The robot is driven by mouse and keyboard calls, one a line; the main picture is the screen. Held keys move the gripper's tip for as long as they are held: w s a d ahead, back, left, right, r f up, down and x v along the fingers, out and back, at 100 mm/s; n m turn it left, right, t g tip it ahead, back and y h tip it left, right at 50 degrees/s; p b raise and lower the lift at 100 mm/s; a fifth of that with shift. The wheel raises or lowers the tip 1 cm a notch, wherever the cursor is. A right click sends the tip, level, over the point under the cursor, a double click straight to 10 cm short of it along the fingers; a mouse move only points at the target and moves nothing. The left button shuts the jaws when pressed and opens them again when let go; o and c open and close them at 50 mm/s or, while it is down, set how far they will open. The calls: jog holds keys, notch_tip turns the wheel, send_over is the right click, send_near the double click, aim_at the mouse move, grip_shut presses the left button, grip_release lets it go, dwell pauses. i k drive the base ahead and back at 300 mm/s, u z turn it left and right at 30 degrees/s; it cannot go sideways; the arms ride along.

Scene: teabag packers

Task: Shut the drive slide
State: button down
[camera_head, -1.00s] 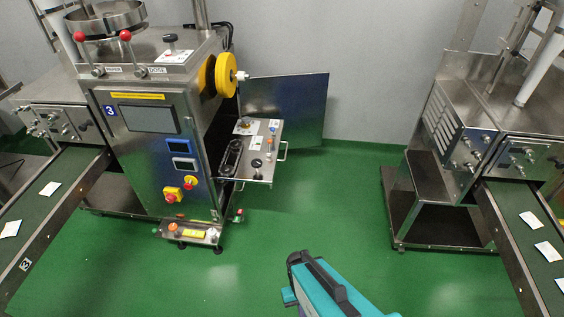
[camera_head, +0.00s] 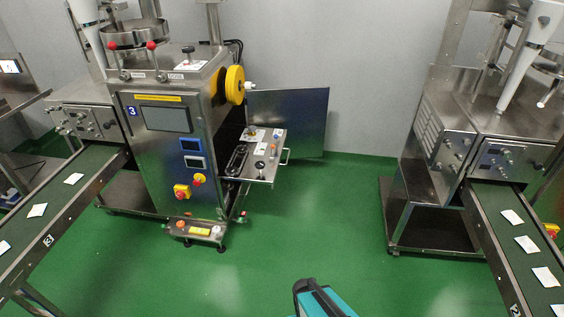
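The drive slide (camera_head: 262,165) is a metal tray-like unit sticking out from the right side of packer 3 (camera_head: 157,160). It carries a dark belt drive, small knobs and labels, and has a handle (camera_head: 286,157) at its outer end. It stands pulled out of the machine. An open metal door panel (camera_head: 300,122) is behind it. My gripper is not in view; only a teal and dark part of my own body shows at the bottom middle, well apart from the slide.
Green floor (camera_head: 310,230) is clear between the two machines. A low metal box with knobs (camera_head: 197,231) stands at the foot of packer 3. Conveyors with teabags run at left (camera_head: 62,205) and right (camera_head: 510,255). Another packer (camera_head: 430,170) stands at right.

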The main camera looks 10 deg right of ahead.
aim_at(237, 162)
jog(key=z, duration=0.75)
jog(key=i, duration=1.75)
jog(key=u, duration=0.95)
